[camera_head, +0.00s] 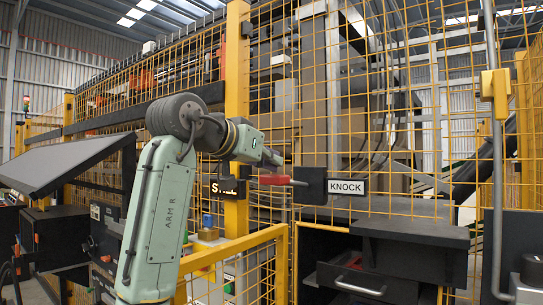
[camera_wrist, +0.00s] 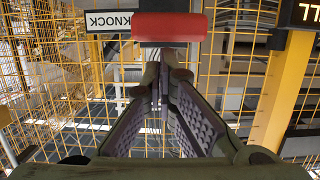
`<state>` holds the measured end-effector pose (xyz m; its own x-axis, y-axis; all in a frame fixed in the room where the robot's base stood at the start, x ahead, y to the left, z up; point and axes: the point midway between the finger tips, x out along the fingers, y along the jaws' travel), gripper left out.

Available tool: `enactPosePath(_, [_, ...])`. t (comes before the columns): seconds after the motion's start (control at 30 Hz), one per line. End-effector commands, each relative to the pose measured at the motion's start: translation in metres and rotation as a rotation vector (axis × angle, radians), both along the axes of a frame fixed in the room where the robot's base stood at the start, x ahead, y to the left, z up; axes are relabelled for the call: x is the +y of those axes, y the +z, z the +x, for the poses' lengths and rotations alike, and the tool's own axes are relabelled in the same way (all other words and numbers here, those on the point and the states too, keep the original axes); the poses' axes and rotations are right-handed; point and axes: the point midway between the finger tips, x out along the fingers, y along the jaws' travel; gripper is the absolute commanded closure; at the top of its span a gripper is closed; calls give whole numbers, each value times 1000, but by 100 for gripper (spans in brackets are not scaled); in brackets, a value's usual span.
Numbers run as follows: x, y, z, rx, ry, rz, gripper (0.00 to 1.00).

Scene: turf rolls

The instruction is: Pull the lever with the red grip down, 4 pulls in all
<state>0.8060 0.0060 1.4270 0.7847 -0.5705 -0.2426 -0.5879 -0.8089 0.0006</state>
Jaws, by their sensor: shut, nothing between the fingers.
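The lever's red grip (camera_head: 275,180) sticks out to the left, roughly level, from a dark box (camera_head: 311,186) beside the KNOCK sign (camera_head: 346,187). My gripper (camera_head: 273,160) is at the grip, just above it in the head view. In the wrist view the red grip (camera_wrist: 168,26) lies across the top of the picture, right beyond my fingertips (camera_wrist: 163,66). The fingers are closed together at the tips with nothing between them. I cannot tell whether they touch the grip. The lever's pivot is hidden.
A yellow mesh fence (camera_head: 400,110) stands behind the lever, with a yellow post (camera_head: 237,90) to its left. A dark cabinet with a drawer (camera_head: 365,280) is below right. A display with orange digits (camera_wrist: 309,13) is at the wrist view's upper right.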

Motion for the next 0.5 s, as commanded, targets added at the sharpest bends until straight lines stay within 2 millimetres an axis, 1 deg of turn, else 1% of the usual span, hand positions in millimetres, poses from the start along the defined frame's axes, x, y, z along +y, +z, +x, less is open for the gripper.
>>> enactPosePath(0.17, [0,-1,0,-2,0,-2,100])
enactPosePath(0.37, [1,-12,-1,-49,0,-36,100])
enactPosePath(0.5, [2,-11,-3,-83,-1,-61,100])
